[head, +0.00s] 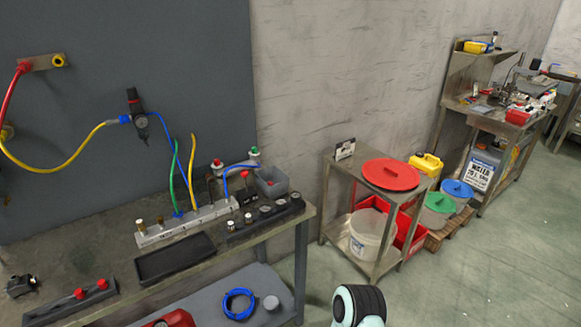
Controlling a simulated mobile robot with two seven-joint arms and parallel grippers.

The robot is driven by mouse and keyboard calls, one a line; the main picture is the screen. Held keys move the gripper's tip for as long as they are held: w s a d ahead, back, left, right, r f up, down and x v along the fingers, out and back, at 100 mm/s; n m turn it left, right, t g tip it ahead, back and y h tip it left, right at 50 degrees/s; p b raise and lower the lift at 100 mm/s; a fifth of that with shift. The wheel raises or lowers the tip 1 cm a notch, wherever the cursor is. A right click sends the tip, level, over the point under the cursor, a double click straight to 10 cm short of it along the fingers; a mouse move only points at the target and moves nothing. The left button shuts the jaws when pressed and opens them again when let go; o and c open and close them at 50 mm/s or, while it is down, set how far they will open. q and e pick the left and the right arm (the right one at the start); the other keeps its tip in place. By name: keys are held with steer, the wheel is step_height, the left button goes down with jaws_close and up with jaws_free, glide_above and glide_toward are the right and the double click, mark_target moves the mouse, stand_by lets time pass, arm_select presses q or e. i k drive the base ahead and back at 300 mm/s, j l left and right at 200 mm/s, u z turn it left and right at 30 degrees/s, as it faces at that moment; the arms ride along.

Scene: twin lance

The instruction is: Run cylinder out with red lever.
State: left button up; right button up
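A small red lever or knob (244,175) stands on a dark block (247,192) at the right part of the workbench (70,235). A blue hose arches beside it. A pale manifold bar (190,222) with fittings lies to its left; blue, green and yellow hoses rise from it. I cannot tell for sure which part is the cylinder, or whether its rod is in or out. Neither gripper shows. A pale and black rounded part at the bottom edge seems to be mine.
A black tray (175,258) lies at the bench front. A black block with red knobs (75,297) is at the near left. A pressure regulator (137,112) hangs on the grey panel.

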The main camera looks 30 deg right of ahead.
mark_target(245, 173)
steer(key=z, duration=0.65)
steer(key=i+l, duration=0.4)
steer(key=l, duration=0.15)
steer(key=i+l, duration=0.35)
steer(key=l, duration=0.2)
steer(key=i+l+z, duration=0.1)
steer(key=i+l, duration=0.3)
steer(key=l, duration=0.15)
steer(key=i+l, duration=0.4)
steer(key=l, duration=0.1)
